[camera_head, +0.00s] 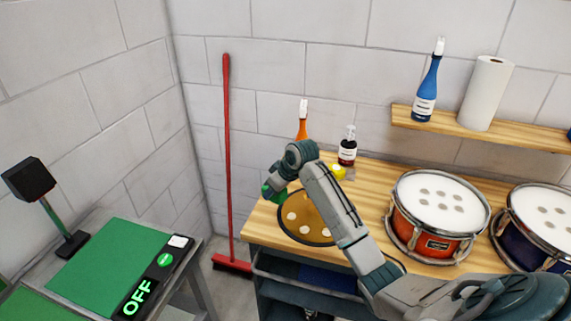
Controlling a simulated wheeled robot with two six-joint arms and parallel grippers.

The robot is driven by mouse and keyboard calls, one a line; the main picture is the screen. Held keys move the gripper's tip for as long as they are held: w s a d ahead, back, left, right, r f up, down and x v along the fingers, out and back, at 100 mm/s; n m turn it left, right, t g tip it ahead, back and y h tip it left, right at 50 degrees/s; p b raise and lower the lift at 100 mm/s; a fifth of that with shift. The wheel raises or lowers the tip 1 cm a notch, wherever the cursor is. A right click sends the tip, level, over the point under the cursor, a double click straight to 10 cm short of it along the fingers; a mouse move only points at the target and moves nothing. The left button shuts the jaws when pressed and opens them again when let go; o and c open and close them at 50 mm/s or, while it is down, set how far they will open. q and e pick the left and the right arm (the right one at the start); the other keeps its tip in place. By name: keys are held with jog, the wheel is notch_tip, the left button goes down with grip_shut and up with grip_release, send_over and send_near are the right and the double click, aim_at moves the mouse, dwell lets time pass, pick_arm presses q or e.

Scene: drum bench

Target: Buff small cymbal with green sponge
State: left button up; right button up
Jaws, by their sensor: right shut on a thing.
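The small cymbal (287,222), a gold disc with a dark rim and several pale spots, lies at the left front of the wooden bench. My right arm reaches in from the lower right and covers part of it. My right gripper (277,187) is over the cymbal's back left edge and is shut on the green sponge (268,194), of which only a small part shows. I cannot tell whether the sponge touches the cymbal. My left gripper is not in view.
An orange drum (436,245) and a blue drum (540,262) stand to the right on the wooden bench (375,180). Behind the cymbal are an orange bottle (302,125), a dark bottle (348,150) and a yellow item (338,172). A green-topped table (95,265) stands at left, a red broom (227,160) between.

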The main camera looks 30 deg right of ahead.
pick_arm(q)
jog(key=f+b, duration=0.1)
jog(key=b, duration=0.1)
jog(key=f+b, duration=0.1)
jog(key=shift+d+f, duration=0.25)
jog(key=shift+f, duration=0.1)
pick_arm(e)
jog(key=w+d+f, duration=0.1)
jog(key=d+f, duration=0.1)
jog(key=d, duration=0.4)
jog(key=shift+d+f, duration=0.15)
jog(key=shift+d, duration=0.05)
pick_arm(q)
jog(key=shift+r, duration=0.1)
